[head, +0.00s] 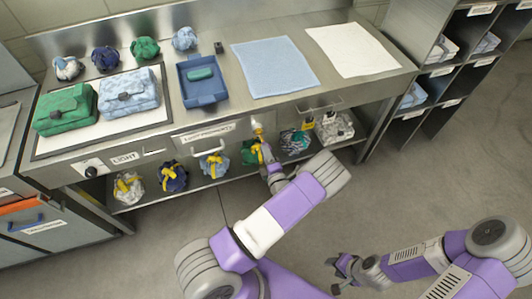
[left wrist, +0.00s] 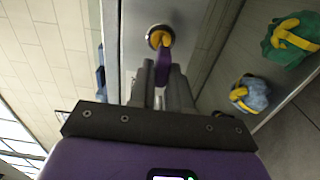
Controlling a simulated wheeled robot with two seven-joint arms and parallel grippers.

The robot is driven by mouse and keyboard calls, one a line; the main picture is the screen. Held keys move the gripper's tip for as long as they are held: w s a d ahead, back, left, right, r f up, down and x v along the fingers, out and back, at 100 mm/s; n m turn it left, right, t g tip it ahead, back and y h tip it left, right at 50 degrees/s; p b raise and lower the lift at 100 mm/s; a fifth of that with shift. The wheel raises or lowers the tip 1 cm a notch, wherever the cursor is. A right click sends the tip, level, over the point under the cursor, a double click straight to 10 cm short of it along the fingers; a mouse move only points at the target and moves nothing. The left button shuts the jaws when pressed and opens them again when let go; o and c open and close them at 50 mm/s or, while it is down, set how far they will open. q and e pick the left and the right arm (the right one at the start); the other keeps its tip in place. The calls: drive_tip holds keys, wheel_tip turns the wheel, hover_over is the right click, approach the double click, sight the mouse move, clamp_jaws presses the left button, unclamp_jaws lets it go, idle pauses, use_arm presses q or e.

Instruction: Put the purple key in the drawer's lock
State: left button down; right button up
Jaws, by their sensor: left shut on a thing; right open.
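The drawer (head: 232,133) is set in the front of the metal counter, with a handle and a label. Its round lock (head: 257,126) is at the drawer's right; the left wrist view shows a metal ring with a yellow-orange middle (left wrist: 159,37). My left gripper (head: 264,150) is just below and in front of the lock, shut on the purple key (left wrist: 162,66). The key points at the lock, its far end at or very near the yellow-orange middle; I cannot tell whether it is inside. My right gripper (head: 343,272) is open and empty over the floor.
On the counter are green (head: 65,109) and light-blue (head: 129,95) bags, a blue tray (head: 203,101) and two cloths (head: 275,66). Several yellow-strapped bundles (head: 172,177) lie on the shelf below. A shelf unit (head: 432,52) stands right; the floor (head: 420,175) is clear.

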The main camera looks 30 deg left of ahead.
use_arm(q)
drive_tip(key=shift+p+x, duration=0.55)
drive_tip(key=shift+x, duration=1.6)
idle(4.4)
drive_tip(key=shift+c, duration=1.7)
unclamp_jaws()
drive_tip(key=shift+s+d, duration=0.1)
drive_tip(key=shift+d, duration=0.05)
